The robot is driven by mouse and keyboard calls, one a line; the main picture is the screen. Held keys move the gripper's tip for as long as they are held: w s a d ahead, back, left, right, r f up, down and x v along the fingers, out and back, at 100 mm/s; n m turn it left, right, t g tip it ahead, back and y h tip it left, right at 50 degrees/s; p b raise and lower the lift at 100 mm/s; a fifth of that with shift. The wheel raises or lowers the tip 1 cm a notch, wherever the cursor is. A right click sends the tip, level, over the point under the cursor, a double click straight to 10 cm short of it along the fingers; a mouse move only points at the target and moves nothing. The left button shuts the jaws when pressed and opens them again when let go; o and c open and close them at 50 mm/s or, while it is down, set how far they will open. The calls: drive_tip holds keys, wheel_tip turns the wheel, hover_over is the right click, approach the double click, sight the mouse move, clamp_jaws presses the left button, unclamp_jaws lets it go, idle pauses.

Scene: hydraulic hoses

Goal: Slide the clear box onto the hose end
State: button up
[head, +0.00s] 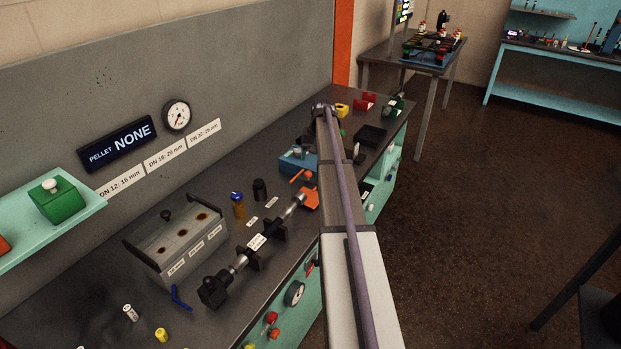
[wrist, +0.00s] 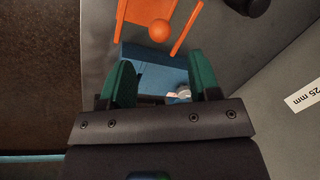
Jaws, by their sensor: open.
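My gripper (wrist: 162,72) shows in the wrist view with its two green fingers apart, open, over a blue block. The blue block (wrist: 145,54) has a pale, shiny, see-through-looking part (wrist: 180,92) between the fingers; I cannot tell whether this is the clear box. In the head view the blue block (head: 293,163) stands on the bench, partly hidden by my arm. The hose (head: 257,241) lies in black holders, with one metal end (head: 294,206) pointing toward an orange piece (head: 309,198). My gripper is hidden behind my arm in the head view.
A grey box with labelled holes (head: 175,240) stands left of the hose. A black tray (head: 370,135) lies right of my arm. An orange ball (wrist: 160,31) lies beyond my fingers.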

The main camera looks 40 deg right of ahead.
sight(309, 172)
drive_tip(key=f+b, duration=0.1)
drive_tip(key=f, duration=0.1)
drive_tip(key=f+b, duration=0.2)
drive_tip(key=f, duration=0.1)
drive_tip(key=a+f+b, duration=0.1)
drive_tip(key=f+b, duration=0.1)
drive_tip(key=shift+w+f, duration=0.15)
drive_tip(key=shift+w, duration=0.25)
clamp_jaws()
